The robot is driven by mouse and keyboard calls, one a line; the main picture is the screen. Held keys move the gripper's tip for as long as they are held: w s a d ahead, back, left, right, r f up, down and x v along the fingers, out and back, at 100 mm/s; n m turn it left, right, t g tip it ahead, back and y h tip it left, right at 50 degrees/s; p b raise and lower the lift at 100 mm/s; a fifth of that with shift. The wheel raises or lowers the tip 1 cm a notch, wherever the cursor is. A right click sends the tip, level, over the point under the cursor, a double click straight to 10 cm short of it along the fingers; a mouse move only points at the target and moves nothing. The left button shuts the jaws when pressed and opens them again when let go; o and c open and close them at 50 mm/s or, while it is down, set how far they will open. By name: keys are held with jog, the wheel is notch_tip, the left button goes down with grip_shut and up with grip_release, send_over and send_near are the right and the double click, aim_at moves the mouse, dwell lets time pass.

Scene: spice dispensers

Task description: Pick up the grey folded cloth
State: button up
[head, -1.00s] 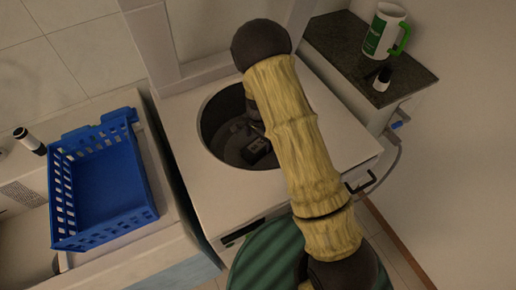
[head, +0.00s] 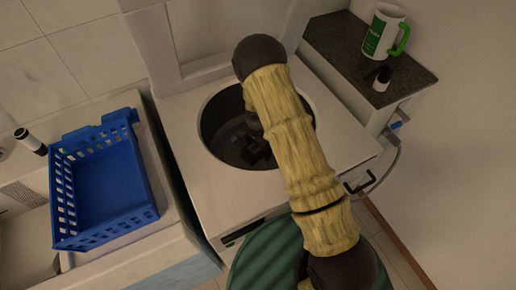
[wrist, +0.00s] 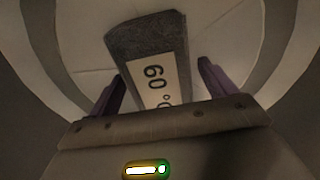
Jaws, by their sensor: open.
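The grey folded cloth (wrist: 148,35) shows in the wrist view as a dark grey, flat-sided piece with a white label (wrist: 160,85) reading "60 °". It lies at the bottom of a pale, round drum. My gripper (wrist: 160,68) is open, with one purple finger on each side of the cloth and gaps visible beside it. I cannot tell how far the fingertips reach down past it. In the head view my arm reaches into the round opening of the white washer (head: 200,195). My arm and the shadow there make gripper and cloth hard to tell apart.
The drum wall (head: 215,115) surrounds my gripper closely. A blue basket (head: 105,190) stands on the left counter, near a small dark bottle with a white end (head: 30,141). On the dark shelf at right are a white mug (head: 380,32) with green handle and a small bottle (head: 382,80).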

jog(key=c, duration=1.2)
jog(key=shift+r, duration=0.15)
notch_tip(320, 180, up, 10)
jog(key=shift+f, duration=0.1)
